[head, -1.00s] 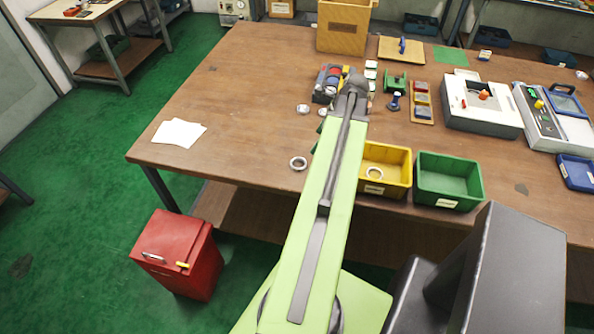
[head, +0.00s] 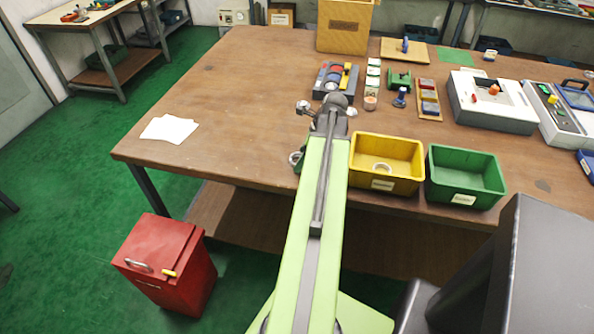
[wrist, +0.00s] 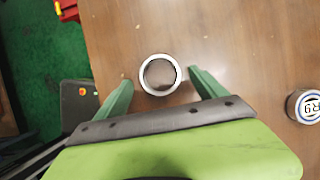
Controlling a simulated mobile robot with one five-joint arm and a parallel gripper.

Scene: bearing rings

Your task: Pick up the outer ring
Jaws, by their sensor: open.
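A shiny metal ring (wrist: 144,84), which looks like the outer ring, lies flat on the brown table in the wrist view. It shows in the head view (head: 294,158) at the left edge of my arm, partly hidden. My gripper (wrist: 160,78) is open and empty, with one green finger on each side of the ring. The ring lies between the fingertips, apart from both. I cannot tell the height of the fingertips above the table. My arm hides most of the gripper in the head view.
A round part with a label (wrist: 303,106) lies at the right in the wrist view. White paper (head: 170,129) lies left; the table between is clear.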

